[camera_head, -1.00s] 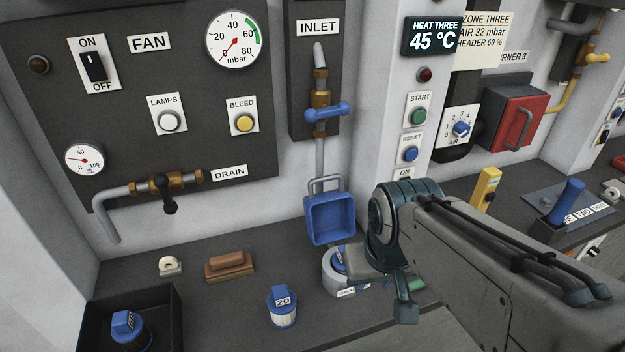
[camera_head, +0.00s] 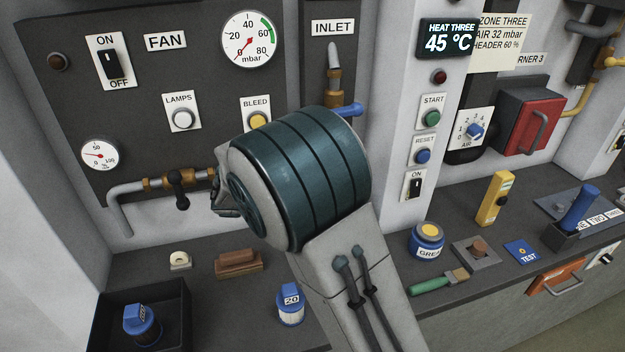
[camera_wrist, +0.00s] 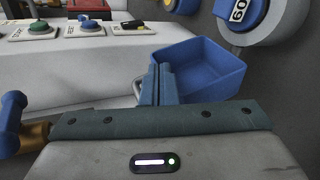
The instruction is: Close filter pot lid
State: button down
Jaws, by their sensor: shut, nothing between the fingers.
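A blue hollow square piece (camera_wrist: 208,68) shows in the wrist view with its open side facing the camera; it looks like part of the filter pot, but I cannot tell whether it is the pot or its lid. A thin metal loop shows beside it. My gripper (camera_wrist: 162,70) is shut and empty, its two blue-grey fingers together just left of the blue piece. I cannot tell whether they touch it. In the head view my arm hides the blue piece and the fingertips.
A blue valve handle (camera_head: 348,109) is on the inlet pipe (camera_head: 334,65), partly behind my arm. A round blue piece marked 60 (camera_wrist: 243,12) sits in a grey ring near the square piece. A blue weight marked 20 (camera_head: 291,303) and a brown block (camera_head: 239,261) stand on the shelf.

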jog(key=w+a+n+t+h, duration=0.2)
jog(key=w+a+t, duration=0.25)
jog(key=a, duration=0.55)
jog(key=r+p+x, duration=0.1)
jog(key=p+x, duration=0.2)
jog(key=x, duration=0.7)
jog(key=shift+d+f+t, duration=0.2)
jog(key=shift+f+t, duration=0.2)
jog(key=shift+t, duration=0.05)
jog(key=shift+s+b, duration=0.15)
jog(key=shift+b, duration=0.15)
